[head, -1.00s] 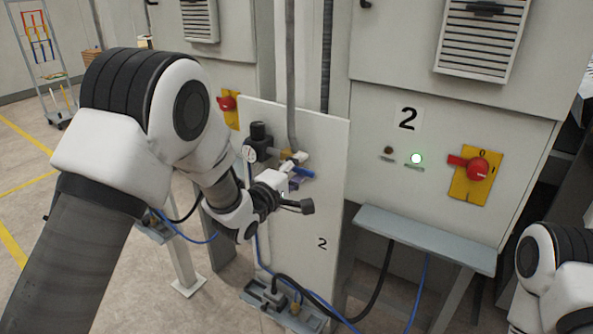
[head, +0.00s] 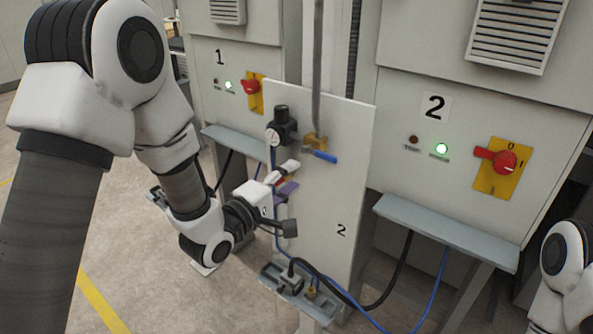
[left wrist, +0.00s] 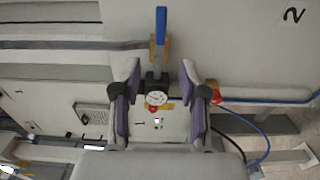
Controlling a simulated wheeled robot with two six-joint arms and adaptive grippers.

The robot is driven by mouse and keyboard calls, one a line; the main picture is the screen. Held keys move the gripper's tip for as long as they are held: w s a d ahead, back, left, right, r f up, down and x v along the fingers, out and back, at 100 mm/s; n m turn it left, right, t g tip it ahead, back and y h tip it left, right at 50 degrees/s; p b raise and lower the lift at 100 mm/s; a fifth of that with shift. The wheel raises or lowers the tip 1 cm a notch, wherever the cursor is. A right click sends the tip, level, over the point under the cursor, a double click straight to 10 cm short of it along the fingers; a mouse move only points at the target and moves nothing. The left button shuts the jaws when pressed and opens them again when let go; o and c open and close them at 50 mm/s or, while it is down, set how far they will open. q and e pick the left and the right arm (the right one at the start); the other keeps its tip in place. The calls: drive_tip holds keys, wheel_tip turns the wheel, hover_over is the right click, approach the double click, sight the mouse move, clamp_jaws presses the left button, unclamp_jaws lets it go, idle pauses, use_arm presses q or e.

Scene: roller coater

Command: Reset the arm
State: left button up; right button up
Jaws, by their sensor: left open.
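My left arm comes in from the left in the head view. Its gripper (head: 286,208) is in front of the white panel marked 2 (head: 340,170), low and left of the blue-handled valve (head: 320,156). In the left wrist view the gripper (left wrist: 156,85) has its two purple-padded fingers apart with nothing held between them. The blue valve handle (left wrist: 160,28) shows beyond the fingertips, and the round gauge (left wrist: 156,98) shows between the fingers. Part of my right arm (head: 565,270) is at the right edge of the head view; its gripper is out of frame.
Cabinet 2 (head: 400,90) carries a red switch on a yellow plate (head: 503,163) and a lit green lamp (head: 442,149). A grey shelf (head: 445,230) juts out below it. A small tray (head: 300,295) with black and blue hoses sits under the panel.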

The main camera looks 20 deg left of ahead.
use_arm(q)
drive_tip(key=s+a+f+g+y, duration=0.1)
drive_tip(key=s+f+g, duration=0.25)
drive_tip(key=f, duration=0.65)
drive_tip(key=s+f+g+y, duration=0.15)
drive_tip(key=s+f, duration=0.35)
drive_tip(key=f, duration=0.5)
drive_tip(key=s+a+f+g+y, duration=0.1)
drive_tip(key=s+f+g, duration=0.3)
drive_tip(key=f, duration=0.6)
drive_tip(key=s+a+f+m+g+y, duration=0.1)
drive_tip(key=s+a+f+m+g, duration=0.1)
drive_tip(key=s+f+m+g, duration=0.2)
drive_tip(key=s+a+f+m+g+y, duration=0.1)
drive_tip(key=s+f+m+g, duration=0.3)
drive_tip(key=s+m, duration=0.5)
drive_tip(key=s+a+f, duration=0.1)
drive_tip(key=s, duration=0.6)
drive_tip(key=shift+s+a+f+m+y, duration=0.15)
drive_tip(key=shift+s+m+y, duration=0.15)
drive_tip(key=shift+m+y, duration=0.1)
